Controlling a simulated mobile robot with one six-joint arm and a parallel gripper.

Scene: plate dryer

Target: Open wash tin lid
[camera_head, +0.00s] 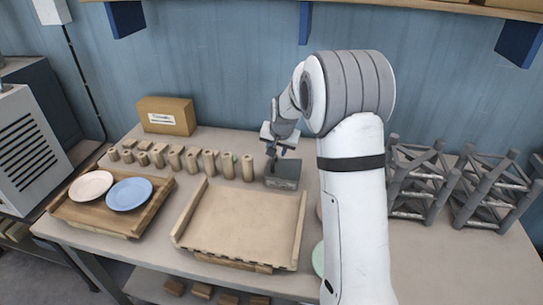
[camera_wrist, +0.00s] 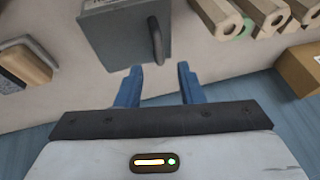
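The wash tin (camera_head: 284,184) is a dark grey box on the table, behind and to the right of the wide wooden tray. Its lid looks shut in the head view. In the wrist view the tin (camera_wrist: 115,40) fills the upper middle, with a grey bar handle (camera_wrist: 157,42) on its right side and part of a white label at the top edge. My gripper (camera_head: 271,154) is just above the tin's left back side. In the wrist view my gripper's two blue fingers (camera_wrist: 159,72) are apart and empty, with the handle just ahead of the gap between them.
A row of wooden posts (camera_head: 192,160) stands left of the tin. A wooden tray (camera_head: 245,222) lies in front. A pink plate (camera_head: 90,186) and a blue plate (camera_head: 130,194) rest on a rack at left. Grey frames (camera_head: 418,182) stand at right. A cardboard box (camera_head: 168,116) is behind.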

